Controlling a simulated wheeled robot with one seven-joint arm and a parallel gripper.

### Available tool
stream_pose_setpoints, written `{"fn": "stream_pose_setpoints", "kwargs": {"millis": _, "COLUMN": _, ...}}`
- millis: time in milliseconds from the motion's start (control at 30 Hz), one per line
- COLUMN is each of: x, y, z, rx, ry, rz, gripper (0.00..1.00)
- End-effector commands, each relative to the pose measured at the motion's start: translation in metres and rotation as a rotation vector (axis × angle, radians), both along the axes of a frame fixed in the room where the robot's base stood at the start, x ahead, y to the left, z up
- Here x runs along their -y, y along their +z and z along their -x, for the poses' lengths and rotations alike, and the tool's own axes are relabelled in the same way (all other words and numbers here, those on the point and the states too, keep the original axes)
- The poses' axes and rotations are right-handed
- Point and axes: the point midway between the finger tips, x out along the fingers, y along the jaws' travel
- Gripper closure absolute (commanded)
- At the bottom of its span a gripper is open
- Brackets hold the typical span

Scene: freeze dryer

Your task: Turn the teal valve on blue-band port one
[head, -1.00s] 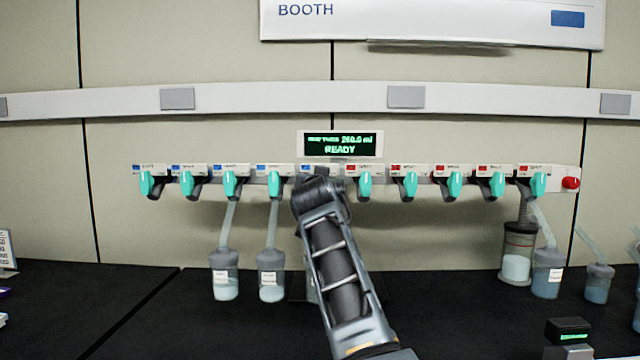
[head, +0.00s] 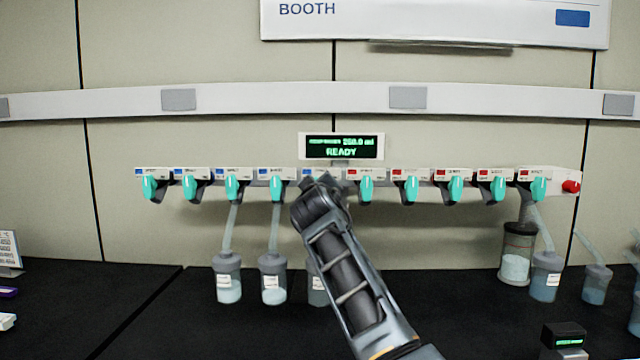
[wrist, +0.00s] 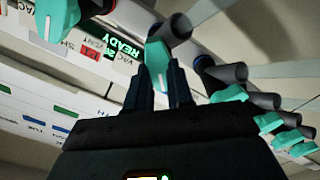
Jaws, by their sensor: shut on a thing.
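A row of teal valves hangs on a white manifold (head: 340,172); the left half has blue-band labels, the right half red-band ones. My gripper (wrist: 160,88) is shut on a teal valve (wrist: 158,62), one finger on each side of it, as the wrist view shows. In the head view my arm hides this valve, the blue-banded one nearest the middle, under the READY display (head: 341,147). The port numbers are too small to read. The far left blue-band valve (head: 150,188) hangs free. How far the held valve is turned cannot be told.
A neighbouring teal valve (wrist: 55,20) is close to the left of my fingers in the wrist view; others (wrist: 228,94) are to the right. Flasks (head: 227,280) hang from some ports, one (head: 317,290) partly behind my arm. A red knob (head: 571,187) is at the right end.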

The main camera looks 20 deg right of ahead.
Motion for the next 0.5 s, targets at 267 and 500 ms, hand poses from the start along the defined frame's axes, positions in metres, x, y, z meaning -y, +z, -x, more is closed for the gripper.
{"fn": "stream_pose_setpoints", "kwargs": {"millis": 267, "x": -0.0002, "y": -0.0015, "z": -0.0002, "rx": -0.062, "ry": -0.001, "rz": 0.179, "gripper": 1.00}}
{"fn": "stream_pose_setpoints", "kwargs": {"millis": 500, "x": -0.0009, "y": -0.0028, "z": -0.0002, "rx": -0.091, "ry": 0.000, "rz": 0.265, "gripper": 1.00}}
